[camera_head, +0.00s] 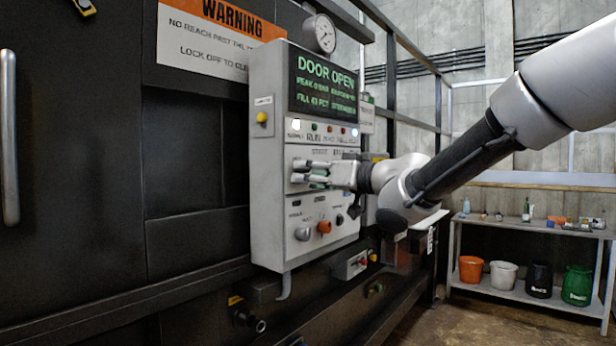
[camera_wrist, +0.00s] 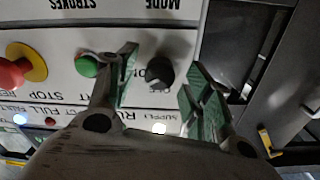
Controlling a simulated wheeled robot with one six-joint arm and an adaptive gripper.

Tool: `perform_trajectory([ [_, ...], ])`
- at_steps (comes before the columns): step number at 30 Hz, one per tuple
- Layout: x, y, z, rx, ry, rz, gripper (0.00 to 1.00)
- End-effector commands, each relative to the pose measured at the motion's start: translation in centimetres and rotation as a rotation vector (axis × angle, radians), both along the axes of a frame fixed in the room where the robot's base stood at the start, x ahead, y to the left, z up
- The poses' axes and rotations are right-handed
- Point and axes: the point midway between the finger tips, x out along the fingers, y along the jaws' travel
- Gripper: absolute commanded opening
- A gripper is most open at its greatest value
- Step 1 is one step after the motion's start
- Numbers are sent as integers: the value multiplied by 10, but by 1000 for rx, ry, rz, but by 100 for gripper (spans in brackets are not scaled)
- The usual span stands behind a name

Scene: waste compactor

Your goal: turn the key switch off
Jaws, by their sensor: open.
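The control panel (camera_head: 268,190) is a grey box on the dark machine front. In the wrist view, which shows the labels upside down, a round dark switch (camera_wrist: 160,73) that looks like the key switch sits on the panel face. My gripper (camera_head: 298,172) is open, at the panel's middle row in the head view. In the wrist view its two fingers stand either side of the dark switch, with visible gaps. I cannot tell the switch's setting. My gripper hides this switch in the head view.
A green button (camera_wrist: 86,66) is close beside the left finger; a red stop button (camera_wrist: 12,75) on yellow is farther left. Below are a grey knob (camera_head: 302,234) and an orange knob (camera_head: 324,227). The display (camera_head: 322,85) reads DOOR OPEN. A shelf (camera_head: 530,228) stands right.

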Motion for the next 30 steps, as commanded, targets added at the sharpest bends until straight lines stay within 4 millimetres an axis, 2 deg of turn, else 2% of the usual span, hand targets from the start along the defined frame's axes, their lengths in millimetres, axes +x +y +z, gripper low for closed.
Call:
perform_trajectory([
  [4,7,8,0,1,-1,0,51],
  [11,8,9,0,-1,-1,-1,51],
  [12,8,9,0,-1,-1,-1,49],
  [18,8,9,0,-1,-1,-1,13],
  [20,8,9,0,-1,-1,-1,5],
  [30,8,9,-1,-26,-33,-2,5],
])
